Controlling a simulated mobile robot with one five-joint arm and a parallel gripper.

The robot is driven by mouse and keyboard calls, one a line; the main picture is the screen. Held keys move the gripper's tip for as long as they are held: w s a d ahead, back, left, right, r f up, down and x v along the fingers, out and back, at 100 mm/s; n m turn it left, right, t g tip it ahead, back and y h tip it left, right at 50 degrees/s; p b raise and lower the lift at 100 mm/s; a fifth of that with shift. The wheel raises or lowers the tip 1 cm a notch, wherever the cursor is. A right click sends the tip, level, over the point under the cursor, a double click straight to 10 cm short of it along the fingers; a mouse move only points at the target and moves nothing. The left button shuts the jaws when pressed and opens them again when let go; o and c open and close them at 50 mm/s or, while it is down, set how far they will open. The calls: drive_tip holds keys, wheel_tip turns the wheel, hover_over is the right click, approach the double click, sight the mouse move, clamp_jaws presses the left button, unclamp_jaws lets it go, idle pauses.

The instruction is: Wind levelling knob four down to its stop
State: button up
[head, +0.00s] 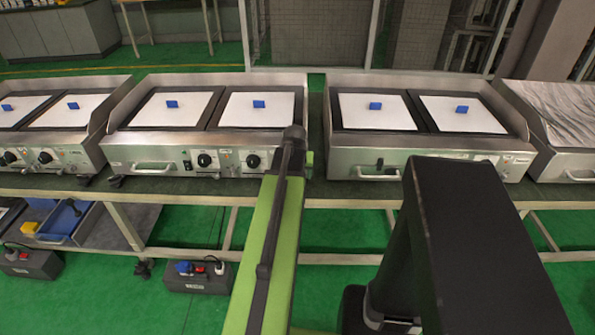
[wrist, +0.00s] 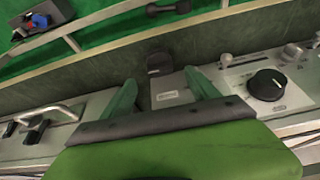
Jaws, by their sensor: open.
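In the wrist view my gripper (wrist: 160,80) is open, its two green fingers apart. A small black knob (wrist: 158,64) shows just beyond and between the fingertips, at the lower edge of a steel griddle front. No finger visibly touches it. I cannot tell from any marking whether it is levelling knob four. In the head view the end of my arm (head: 297,145) is at the right end of the middle-left griddle (head: 170,157); it hides that corner and any knob there.
A black control dial (wrist: 267,85) and a small toggle (wrist: 225,60) are to the right in the wrist view, a handle (wrist: 60,112) to the left. Another griddle (head: 345,160) stands to the right on the bench. A dark power box (head: 195,277) sits on the green floor.

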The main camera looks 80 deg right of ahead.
drive_tip(key=p+v, duration=0.9)
drive_tip(key=v, duration=0.3)
